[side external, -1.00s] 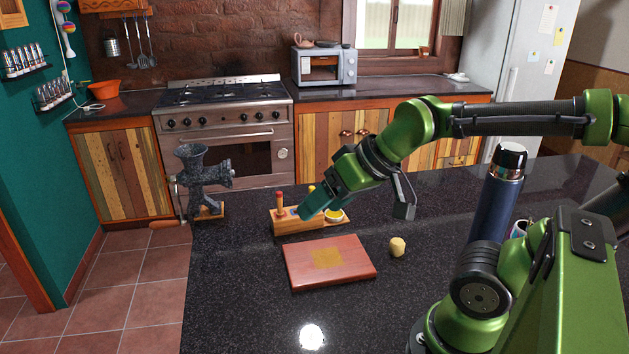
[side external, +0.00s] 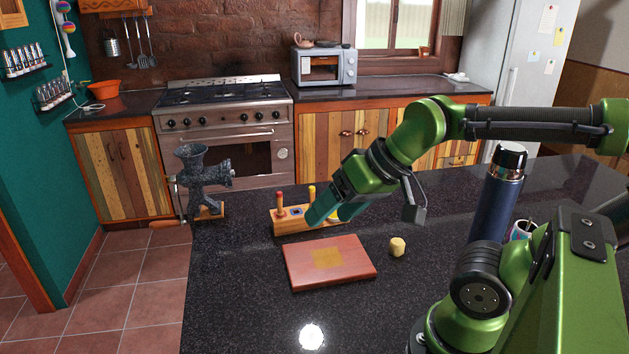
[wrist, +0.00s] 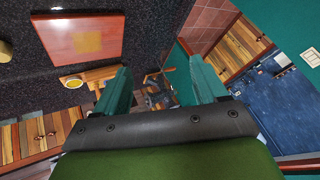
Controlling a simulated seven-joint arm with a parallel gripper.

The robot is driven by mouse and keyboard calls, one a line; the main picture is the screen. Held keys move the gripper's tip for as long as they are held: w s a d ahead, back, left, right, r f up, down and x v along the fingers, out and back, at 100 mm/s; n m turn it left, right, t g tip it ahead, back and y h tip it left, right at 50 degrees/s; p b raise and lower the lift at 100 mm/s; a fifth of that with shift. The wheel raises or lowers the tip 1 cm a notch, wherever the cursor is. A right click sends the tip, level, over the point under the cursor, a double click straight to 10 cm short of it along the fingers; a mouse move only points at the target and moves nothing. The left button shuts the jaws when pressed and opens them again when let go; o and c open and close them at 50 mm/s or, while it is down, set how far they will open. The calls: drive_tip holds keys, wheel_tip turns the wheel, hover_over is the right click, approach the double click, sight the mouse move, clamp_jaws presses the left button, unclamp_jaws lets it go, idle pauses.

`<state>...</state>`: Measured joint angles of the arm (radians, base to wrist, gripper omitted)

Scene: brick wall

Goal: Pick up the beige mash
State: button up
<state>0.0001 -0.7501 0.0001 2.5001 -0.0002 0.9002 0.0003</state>
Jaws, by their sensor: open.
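The beige mash, seemingly the small beige lump (side external: 397,247), sits on the dark counter to the right of the wooden board (side external: 330,262). In the wrist view a beige lump (wrist: 5,51) shows at the left edge, partly cut off. My gripper (side external: 328,216) is open and empty. It hangs over the right part of the wooden holder (side external: 300,228), up and to the left of the beige lump and well apart from it. In the wrist view both teal fingers (wrist: 160,67) are spread with nothing held between them.
The reddish board lies in front of the holder, which bears upright pegs. A tall dark blue flask (side external: 497,190) and a patterned cup (side external: 521,231) stand at the right. A dark grinder (side external: 203,175) stands at the left counter edge. The counter around the lump is clear.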

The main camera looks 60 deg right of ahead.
drive_tip(key=shift+o, duration=0.2)
drive_tip(key=m+g+h, duration=0.2)
drive_tip(key=m+g, duration=0.4)
drive_tip(key=m, duration=2.4)
hover_over(398, 241)
drive_tip(key=s, duration=0.2)
wheel_tip(398, 241, down, 8)
drive_tip(key=f, duration=0.5)
drive_tip(key=w+f, duration=0.1)
drive_tip(key=f, duration=0.4)
drive_tip(key=w+f, duration=0.1)
drive_tip(key=f, duration=0.5)
drive_tip(key=shift+c, duration=0.5)
drive_tip(key=c, duration=0.8)
